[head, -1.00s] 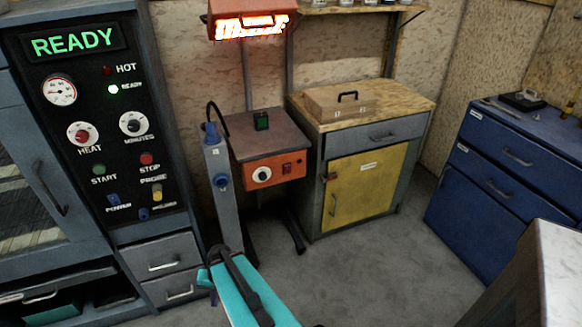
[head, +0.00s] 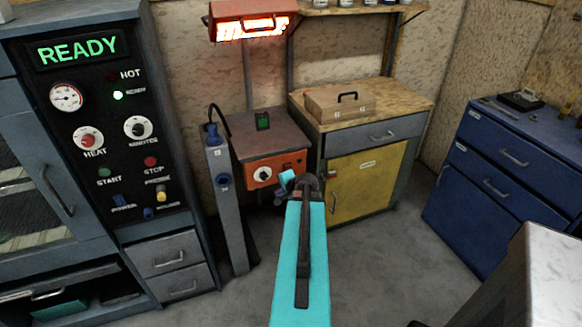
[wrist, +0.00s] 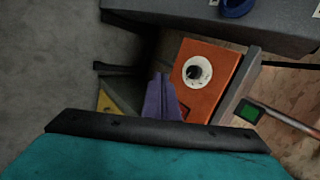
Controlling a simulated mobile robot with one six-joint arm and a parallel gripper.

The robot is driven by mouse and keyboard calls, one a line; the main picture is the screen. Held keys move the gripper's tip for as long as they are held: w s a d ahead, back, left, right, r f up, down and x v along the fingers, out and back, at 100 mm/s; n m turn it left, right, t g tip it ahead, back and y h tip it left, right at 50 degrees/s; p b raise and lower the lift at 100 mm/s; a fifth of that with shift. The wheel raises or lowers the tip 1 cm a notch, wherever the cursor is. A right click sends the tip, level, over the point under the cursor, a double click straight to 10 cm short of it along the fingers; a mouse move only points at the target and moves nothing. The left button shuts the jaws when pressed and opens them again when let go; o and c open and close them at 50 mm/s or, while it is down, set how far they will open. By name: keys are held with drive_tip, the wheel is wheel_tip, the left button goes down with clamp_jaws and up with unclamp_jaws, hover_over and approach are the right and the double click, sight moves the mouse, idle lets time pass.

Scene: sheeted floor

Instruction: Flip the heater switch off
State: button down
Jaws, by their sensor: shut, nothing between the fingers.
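The heater has a glowing red lamp head (head: 250,24) high on a post and an orange control panel (head: 265,170) below it. The panel also shows in the wrist view (wrist: 212,88), with a white-ringed black dial (wrist: 196,72). The dark red switch (wrist: 185,112) is partly hidden behind my purple fingers in the wrist view. My gripper (wrist: 160,78) is shut and empty, in front of the panel's switch side. I cannot tell whether it touches the panel.
A grey post with blue knobs (head: 219,190) stands just left of the heater box. A yellow-doored cabinet (head: 365,185) is close on the right. An oven control column reading READY (head: 80,50) is at left, and blue drawers (head: 500,165) are at right. Grey floor lies between.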

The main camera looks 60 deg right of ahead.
drive_tip(key=s+d+r+m+h, duration=0.2)
drive_tip(key=s+d+r, duration=0.3)
drive_tip(key=d+r, duration=0.1)
drive_tip(key=shift+s+d+r+p, duration=0.2)
drive_tip(key=shift+d+p, duration=0.1)
drive_tip(key=shift+d, duration=0.35)
drive_tip(key=shift+w+f, duration=0.1)
drive_tip(key=p, duration=0.4)
approach(288, 168)
drive_tip(key=shift+x, duration=2.8)
drive_tip(key=shift+a+f, duration=0.1)
drive_tip(key=shift+f, duration=0.05)
